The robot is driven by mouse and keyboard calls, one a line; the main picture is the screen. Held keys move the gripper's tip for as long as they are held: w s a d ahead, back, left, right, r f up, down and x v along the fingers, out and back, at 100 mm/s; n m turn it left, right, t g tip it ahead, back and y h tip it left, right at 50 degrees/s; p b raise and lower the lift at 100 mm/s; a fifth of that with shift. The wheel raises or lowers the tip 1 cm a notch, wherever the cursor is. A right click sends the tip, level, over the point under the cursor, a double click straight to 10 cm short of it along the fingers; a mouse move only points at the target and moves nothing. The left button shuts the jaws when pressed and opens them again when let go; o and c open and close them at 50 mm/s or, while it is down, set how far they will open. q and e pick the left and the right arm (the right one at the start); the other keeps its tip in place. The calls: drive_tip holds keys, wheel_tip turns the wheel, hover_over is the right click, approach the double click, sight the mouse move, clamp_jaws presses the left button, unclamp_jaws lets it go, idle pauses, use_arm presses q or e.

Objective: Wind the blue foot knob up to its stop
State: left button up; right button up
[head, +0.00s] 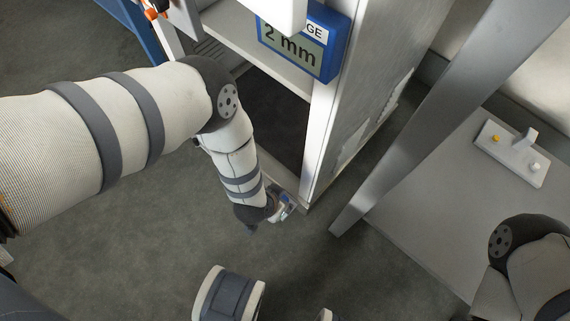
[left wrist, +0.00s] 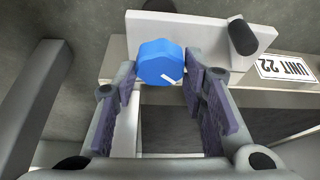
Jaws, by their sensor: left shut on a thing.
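The blue foot knob (left wrist: 160,62) is a faceted knob with a white pointer line, which points toward the lower right in the left wrist view. It sits in front of a white plate at the foot of the cabinet. My left gripper (left wrist: 160,75) has its two purple-padded fingers on either side of the knob, shut on it. In the head view my left gripper (head: 276,208) reaches down to the cabinet's bottom corner, and the knob is mostly hidden there. A blue-framed gauge (head: 300,45) on the cabinet reads "2 mm"; a white part covers some of its label.
The white cabinet (head: 362,95) stands behind the knob. A label (left wrist: 285,69) reads "UNIT 22". A dark peg (left wrist: 242,37) projects beside the knob. A slanted metal leg (head: 430,110) and a grey table (head: 410,215) with a white button box (head: 512,152) stand right. The floor left is open.

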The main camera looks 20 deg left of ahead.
use_arm(q)
drive_tip(key=o, duration=1)
drive_tip(key=shift+s+f, duration=0.15)
drive_tip(key=shift+s, duration=0.15)
drive_tip(key=shift+o, duration=0.8)
drive_tip(key=shift+w, duration=0.1)
drive_tip(key=v, duration=0.8)
